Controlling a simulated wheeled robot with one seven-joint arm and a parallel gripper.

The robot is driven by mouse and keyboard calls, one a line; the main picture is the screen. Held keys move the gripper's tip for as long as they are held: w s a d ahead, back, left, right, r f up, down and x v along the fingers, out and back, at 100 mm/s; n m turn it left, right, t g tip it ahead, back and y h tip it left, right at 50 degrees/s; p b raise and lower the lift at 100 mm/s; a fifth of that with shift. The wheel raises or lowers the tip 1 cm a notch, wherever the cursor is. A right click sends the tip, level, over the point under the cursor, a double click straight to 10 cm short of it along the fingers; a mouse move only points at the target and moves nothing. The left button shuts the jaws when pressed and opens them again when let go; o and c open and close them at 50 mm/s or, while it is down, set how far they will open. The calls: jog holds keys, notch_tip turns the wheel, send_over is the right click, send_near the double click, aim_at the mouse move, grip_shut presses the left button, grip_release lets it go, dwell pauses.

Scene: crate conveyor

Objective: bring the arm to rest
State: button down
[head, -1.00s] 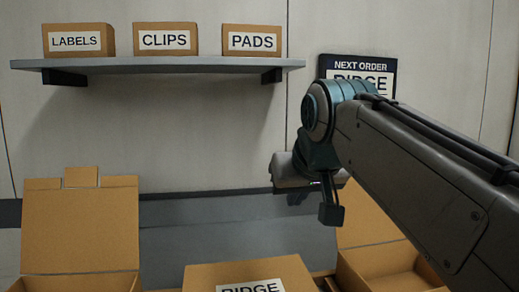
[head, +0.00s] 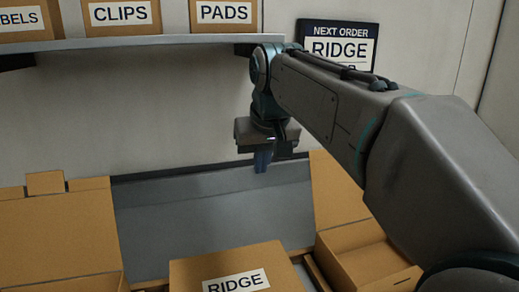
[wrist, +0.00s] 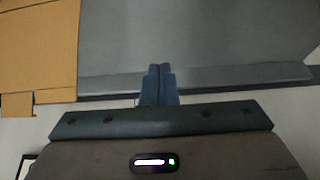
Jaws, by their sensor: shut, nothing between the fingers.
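My gripper (head: 262,164) hangs from my raised arm in the middle of the head view, its fingers pointing down. The fingers are shut with nothing between them. In the wrist view the two blue-grey fingers (wrist: 159,85) lie side by side, over a grey surface. The gripper is apart from the boxes and touches nothing that I can see.
A closed box labelled RIDGE (head: 220,265) stands at the front centre. Open boxes stand at the left (head: 60,240) and right (head: 345,250). A shelf (head: 150,41) holds boxes labelled CLIPS (head: 121,14) and PADS (head: 223,13). A sign (head: 340,45) reads NEXT ORDER RIDGE.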

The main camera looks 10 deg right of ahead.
jog(key=s+d+f+p, duration=0.1)
jog(key=s+f, duration=0.4)
jog(key=f, duration=0.1)
jog(key=s+d+f+g+p, duration=0.1)
jog(key=s+f+p, duration=0.1)
jog(key=s+f, duration=0.4)
jog(key=s+d+f+m+g+p, duration=0.1)
jog(key=s+d+f+p, duration=0.1)
jog(key=s+f, duration=0.3)
jog(key=shift+s+f, duration=0.4)
jog(key=shift+s, duration=0.05)
